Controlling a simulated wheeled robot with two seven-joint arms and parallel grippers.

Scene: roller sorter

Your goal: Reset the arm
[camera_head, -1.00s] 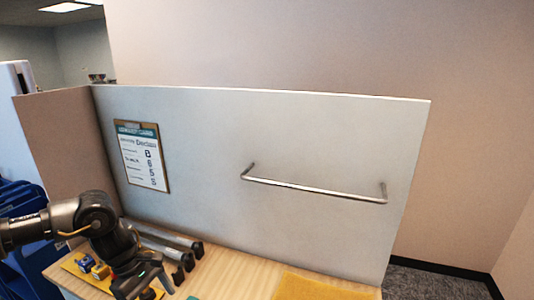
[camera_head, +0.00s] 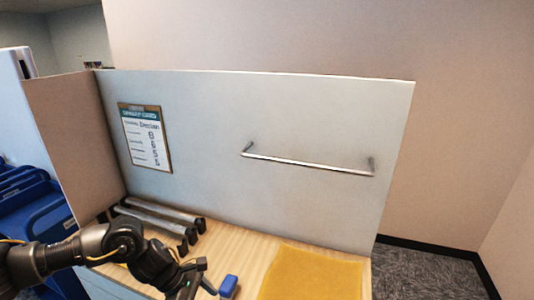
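My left arm comes in from the lower left. Its black gripper (camera_head: 196,279) is low over the near part of the wooden table (camera_head: 236,246). A small blue block (camera_head: 228,286) lies on the table just right of the gripper, and they look apart. The finger gap is too small and dark to tell open from shut. My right gripper is out of view.
A metal bar (camera_head: 305,163) and a clipboard card (camera_head: 145,138) are on that panel. A yellow mat (camera_head: 310,275) covers the table's right part. Blue bins (camera_head: 25,195) stand at left.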

